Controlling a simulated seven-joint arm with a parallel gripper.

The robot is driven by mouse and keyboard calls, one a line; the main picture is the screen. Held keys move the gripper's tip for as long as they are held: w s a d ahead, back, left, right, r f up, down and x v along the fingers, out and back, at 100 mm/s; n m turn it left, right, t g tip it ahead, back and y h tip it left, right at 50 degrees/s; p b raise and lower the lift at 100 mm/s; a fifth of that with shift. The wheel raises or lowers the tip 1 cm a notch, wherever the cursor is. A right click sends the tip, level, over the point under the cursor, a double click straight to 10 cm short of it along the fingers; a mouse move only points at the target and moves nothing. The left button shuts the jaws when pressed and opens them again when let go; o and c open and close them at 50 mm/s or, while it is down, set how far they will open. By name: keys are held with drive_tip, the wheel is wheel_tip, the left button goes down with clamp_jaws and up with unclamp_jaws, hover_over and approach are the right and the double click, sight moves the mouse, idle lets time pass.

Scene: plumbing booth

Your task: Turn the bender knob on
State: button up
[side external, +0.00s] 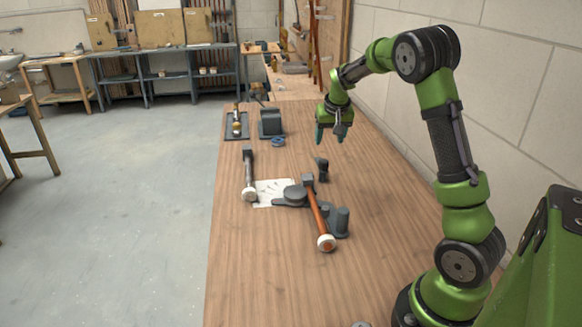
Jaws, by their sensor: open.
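A grey device that looks like the bender (293,195) lies on the wooden bench in the middle of the view. It has a round disc, a flat arm and an upright cylinder at its right end. An orange-handled hammer-like tool (316,212) with a white end lies across it. I cannot tell which part is the bender knob. A small dark upright piece (321,168) stands just behind the device. My gripper (330,134) is open and empty, pointing down above the bench, behind the small dark piece and apart from it.
A grey mallet-like tool (249,172) with a white end lies left of the device, beside a white sheet (272,187). A blue ring (278,141), a dark block (270,124) and a tray (228,133) with a brass piece lie farther back. The bench's front is mostly clear.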

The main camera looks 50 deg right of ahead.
sight(324, 161)
drive_tip(key=x, duration=1.1)
drive_tip(key=shift+f, duration=0.15)
drive_tip(key=shift+c, duration=0.4)
clamp_jaws()
